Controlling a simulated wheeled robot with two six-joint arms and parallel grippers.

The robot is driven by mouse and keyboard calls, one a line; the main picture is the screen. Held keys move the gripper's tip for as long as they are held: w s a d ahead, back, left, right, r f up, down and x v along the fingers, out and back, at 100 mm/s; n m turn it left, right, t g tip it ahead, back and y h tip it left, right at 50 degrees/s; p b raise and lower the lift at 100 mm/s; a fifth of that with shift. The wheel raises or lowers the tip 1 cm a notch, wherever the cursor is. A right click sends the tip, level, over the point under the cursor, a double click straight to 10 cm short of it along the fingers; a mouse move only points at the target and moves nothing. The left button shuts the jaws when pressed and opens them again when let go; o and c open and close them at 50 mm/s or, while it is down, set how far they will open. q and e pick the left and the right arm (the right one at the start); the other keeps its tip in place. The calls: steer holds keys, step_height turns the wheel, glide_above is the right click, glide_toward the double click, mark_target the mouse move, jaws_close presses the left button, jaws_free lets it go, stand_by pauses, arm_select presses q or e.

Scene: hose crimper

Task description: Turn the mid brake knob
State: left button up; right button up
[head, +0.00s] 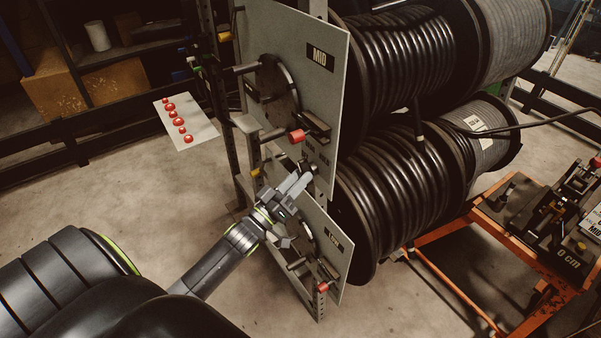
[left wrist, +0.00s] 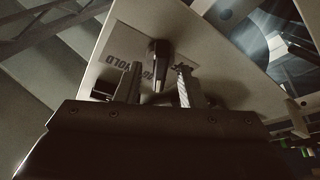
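The MID panel (head: 325,95) is a pale upright plate with a dark disc (head: 278,88) and a red-tipped handle (head: 297,136). Small lettering sits on its lower part. My left gripper (head: 292,214) is just below that lettering, its fingers apart. In the left wrist view, a dark knob (left wrist: 158,62) stands out from a pale panel (left wrist: 195,45) beside a label reading HOLD (left wrist: 126,56). The open fingers (left wrist: 157,88) sit either side of the knob's near end; I cannot tell whether they touch it. My right gripper is not in view.
The LOW panel (head: 337,243) stands below, close to my left gripper. Large hose reels (head: 390,190) are behind the panels. An orange cart (head: 450,260) with equipment is at the right. A white sheet with red dots (head: 192,128) is at the left. The floor at lower centre is clear.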

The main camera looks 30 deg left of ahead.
arm_select(q)
steer(key=shift+w+d+r, duration=0.1)
steer(key=shift+w+r, duration=0.1)
steer(key=shift+w, duration=0.3)
steer(key=c, duration=0.6)
